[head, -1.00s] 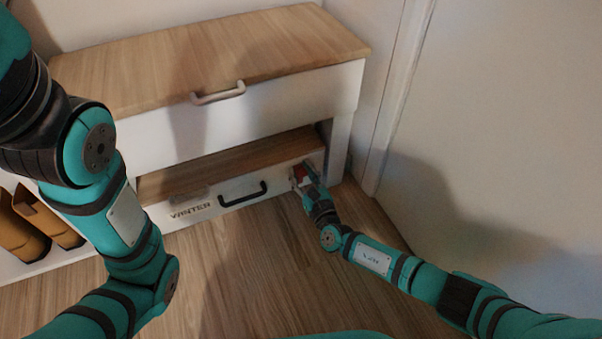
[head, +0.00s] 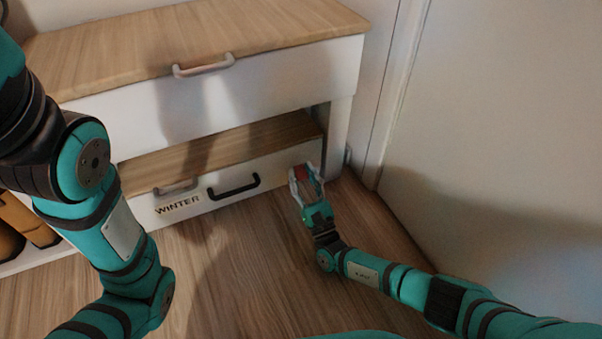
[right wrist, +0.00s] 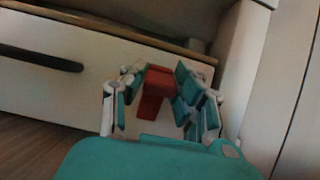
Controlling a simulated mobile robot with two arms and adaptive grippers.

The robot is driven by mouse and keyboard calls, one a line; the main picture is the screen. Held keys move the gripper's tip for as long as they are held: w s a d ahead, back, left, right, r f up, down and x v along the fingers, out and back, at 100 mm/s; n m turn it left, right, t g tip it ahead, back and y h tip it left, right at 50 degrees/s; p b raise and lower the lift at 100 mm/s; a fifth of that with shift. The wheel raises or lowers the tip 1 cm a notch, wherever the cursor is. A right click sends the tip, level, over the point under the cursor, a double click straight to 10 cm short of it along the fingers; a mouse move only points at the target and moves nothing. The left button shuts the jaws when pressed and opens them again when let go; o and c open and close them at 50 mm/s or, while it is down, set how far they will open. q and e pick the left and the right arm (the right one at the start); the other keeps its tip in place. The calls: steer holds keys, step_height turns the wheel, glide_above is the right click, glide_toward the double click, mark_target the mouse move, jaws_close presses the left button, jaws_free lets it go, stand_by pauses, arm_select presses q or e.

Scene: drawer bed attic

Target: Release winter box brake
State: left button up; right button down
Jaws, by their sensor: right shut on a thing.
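The winter box (head: 275,178) is a low white drawer front with "WINTER" lettering (head: 177,205) and a wooden top, under the white bench. Its red brake piece (head: 304,174) is at the right end of the front. In the right wrist view the red brake piece (right wrist: 154,92) stands between my fingers. My right gripper (head: 306,180) is shut on it, in front of the box's right end. The fingers partly hide the brake in the head view. My left arm crosses the left side, but its gripper is out of frame.
A black handle (head: 234,188) and a grey handle (head: 176,187) are on the box front. The upper drawer (head: 270,88) with a grey handle is above. A white wall or door (head: 500,130) stands close on the right. Wooden floor (head: 230,270) in front is clear.

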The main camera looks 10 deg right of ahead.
mark_target(302, 174)
steer(key=shift+f, duration=0.1)
steer(key=c, duration=1)
jaws_free()
steer(key=shift+o, duration=0.2)
step_height(302, 174, up, 10)
steer(key=shift+r, duration=0.1)
